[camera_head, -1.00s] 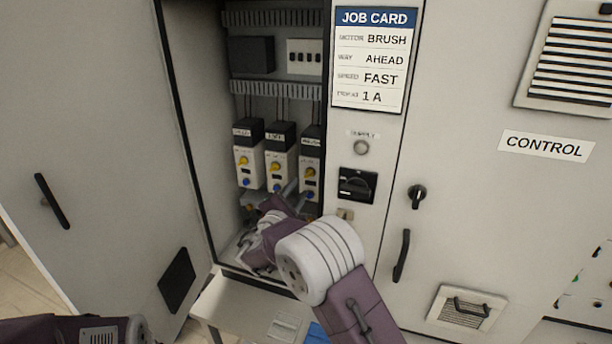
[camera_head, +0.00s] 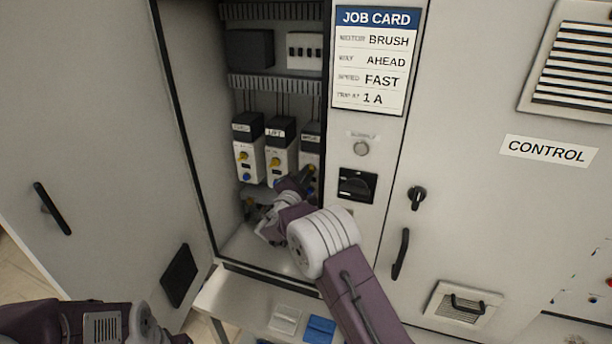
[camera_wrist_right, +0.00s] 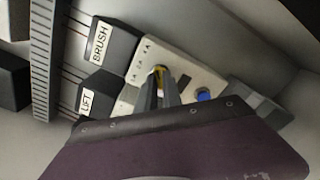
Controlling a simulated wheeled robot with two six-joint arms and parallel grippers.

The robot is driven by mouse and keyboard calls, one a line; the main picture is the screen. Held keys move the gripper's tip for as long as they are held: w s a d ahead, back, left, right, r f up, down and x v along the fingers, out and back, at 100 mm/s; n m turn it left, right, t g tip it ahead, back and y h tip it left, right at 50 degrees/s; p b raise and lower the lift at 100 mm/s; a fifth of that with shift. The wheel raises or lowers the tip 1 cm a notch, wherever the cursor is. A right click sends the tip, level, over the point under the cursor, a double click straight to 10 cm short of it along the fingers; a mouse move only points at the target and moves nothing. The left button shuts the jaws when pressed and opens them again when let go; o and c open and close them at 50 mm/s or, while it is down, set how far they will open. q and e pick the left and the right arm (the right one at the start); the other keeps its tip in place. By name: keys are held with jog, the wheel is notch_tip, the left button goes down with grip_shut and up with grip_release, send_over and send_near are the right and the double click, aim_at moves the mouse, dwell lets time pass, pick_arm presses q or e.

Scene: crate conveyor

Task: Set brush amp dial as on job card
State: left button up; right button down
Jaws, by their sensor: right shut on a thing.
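The job card (camera_head: 372,60) on the cabinet front reads motor BRUSH, way AHEAD, speed FAST, and 1 A on its last line. The brush unit (camera_head: 311,140) is the rightmost of three units in the open bay; its BRUSH label shows in the right wrist view (camera_wrist_right: 101,42). My right gripper (camera_head: 308,174) reaches up to its face. In the right wrist view my right fingers (camera_wrist_right: 160,84) are shut on the yellow dial (camera_wrist_right: 159,71), which they largely hide, so its setting cannot be read. The left gripper is out of view.
The lift unit (camera_head: 280,150) stands close left of the brush unit, with another unit (camera_head: 247,150) beyond. A blue button (camera_wrist_right: 203,94) sits near my fingers.

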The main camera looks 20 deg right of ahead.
jog(key=n, duration=1.9)
jog(key=shift+s+n+p, duration=0.1)
jog(key=shift+n+p, duration=0.2)
dwell(0.5)
jog(key=c, duration=1.5)
grip_release()
jog(key=shift+s+r, duration=0.1)
